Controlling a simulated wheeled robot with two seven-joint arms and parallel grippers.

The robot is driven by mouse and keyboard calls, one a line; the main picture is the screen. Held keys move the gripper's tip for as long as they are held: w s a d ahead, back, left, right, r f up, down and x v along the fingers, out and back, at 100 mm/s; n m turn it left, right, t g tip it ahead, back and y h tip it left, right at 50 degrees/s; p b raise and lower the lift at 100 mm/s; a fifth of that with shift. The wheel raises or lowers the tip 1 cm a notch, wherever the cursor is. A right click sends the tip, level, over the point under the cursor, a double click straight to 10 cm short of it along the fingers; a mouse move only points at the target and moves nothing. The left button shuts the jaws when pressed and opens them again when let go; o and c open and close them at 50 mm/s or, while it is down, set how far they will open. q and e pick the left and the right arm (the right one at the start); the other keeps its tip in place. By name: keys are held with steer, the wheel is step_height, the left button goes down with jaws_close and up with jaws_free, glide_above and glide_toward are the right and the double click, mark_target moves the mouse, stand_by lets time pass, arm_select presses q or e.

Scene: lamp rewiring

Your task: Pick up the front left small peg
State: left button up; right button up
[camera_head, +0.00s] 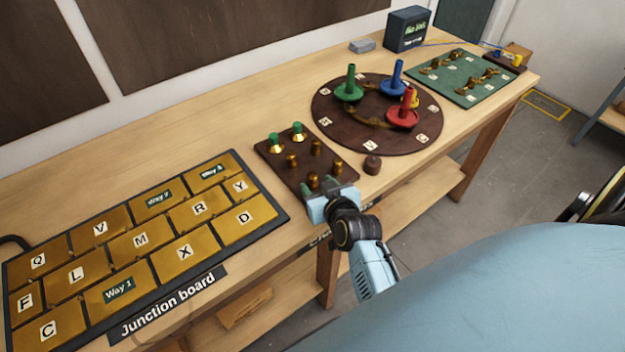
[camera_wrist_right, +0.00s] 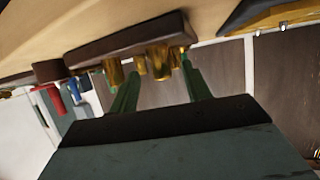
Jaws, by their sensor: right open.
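The dark brown peg board (camera_head: 268,152) holds several small brass pegs. The front left small peg (camera_head: 313,180) stands upright at the board's near edge, just beyond my right gripper (camera_head: 324,188). Two pegs at the back carry green tops, one at the back left (camera_head: 274,140). In the right wrist view, which is upside down, my right gripper (camera_wrist_right: 160,60) has its green fingers apart. A brass peg (camera_wrist_right: 157,63) shows between the fingertips, with others close by. I cannot tell whether a finger touches a peg. My left gripper is not in view.
The junction board (camera_head: 120,262) lies to the left. A round brown board (camera_head: 333,122) with green, blue and red pieces stands behind and to the right. A small brown knob (camera_head: 372,165) sits right of the peg board. The table's front edge runs below my gripper.

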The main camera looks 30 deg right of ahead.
mark_target(310, 175)
steer(key=shift+r+x, duration=0.1)
steer(key=shift+x, duration=1.35)
steer(key=shift+r+x, duration=0.15)
steer(key=shift+x, duration=1.3)
jaws_close()
